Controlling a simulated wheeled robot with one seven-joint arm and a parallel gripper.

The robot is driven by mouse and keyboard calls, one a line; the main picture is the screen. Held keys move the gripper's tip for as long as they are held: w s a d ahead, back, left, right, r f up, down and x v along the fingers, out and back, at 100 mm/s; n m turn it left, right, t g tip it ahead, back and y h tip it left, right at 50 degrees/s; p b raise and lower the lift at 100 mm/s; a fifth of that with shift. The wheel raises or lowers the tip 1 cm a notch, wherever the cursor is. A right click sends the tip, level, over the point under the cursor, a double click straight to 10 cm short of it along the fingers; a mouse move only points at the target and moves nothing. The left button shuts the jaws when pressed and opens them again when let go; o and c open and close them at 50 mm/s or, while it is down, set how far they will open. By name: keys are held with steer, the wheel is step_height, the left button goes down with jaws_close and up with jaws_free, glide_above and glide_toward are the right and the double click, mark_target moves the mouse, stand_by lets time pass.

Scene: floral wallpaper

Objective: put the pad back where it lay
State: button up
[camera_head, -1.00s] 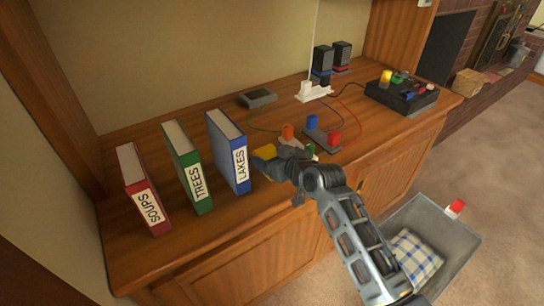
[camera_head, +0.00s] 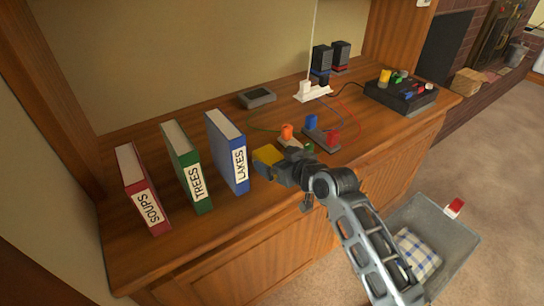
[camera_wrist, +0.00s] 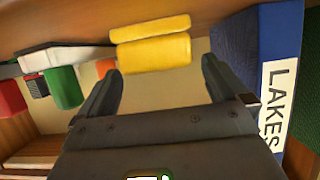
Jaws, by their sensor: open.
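A yellow block-like thing, which I take to be the pad (camera_head: 267,155), lies on the wooden cabinet top just right of the blue LAKES binder. In the wrist view the pad (camera_wrist: 152,48) is beyond the open fingertips, roughly between them. My gripper (camera_head: 284,165) is open and close to the pad's right side in the head view. In the wrist view the gripper (camera_wrist: 160,76) shows bare space between its fingers. I see no finger closed on the pad.
The LAKES (camera_head: 228,152), TREES (camera_head: 187,167) and SOUPS (camera_head: 143,190) binders stand left. Colored plugs (camera_head: 287,131) and a stand (camera_head: 321,137) are close behind my gripper. A grey bin (camera_head: 455,240) with a checked cloth is lower right. The front left cabinet top is clear.

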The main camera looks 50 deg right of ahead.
steer(key=v, duration=0.8)
steer(key=shift+s+r, duration=0.15)
steer(key=shift+s, duration=0.15)
steer(key=s+a+f+n+y, duration=0.1)
steer(key=s+a+f, duration=0.1)
steer(key=s+a, duration=0.9)
steer(key=s+a+r+n+t+y, duration=0.1)
steer(key=s+a+r, duration=0.3)
steer(key=s, duration=0.3)
steer(key=s+a+r+n+y, duration=0.1)
steer(key=s+a+r, duration=0.3)
steer(key=s, duration=0.4)
steer(key=shift+s+a+t+y, duration=0.3)
steer(key=shift+a+t+y, duration=0.1)
steer(key=shift+a, duration=0.05)
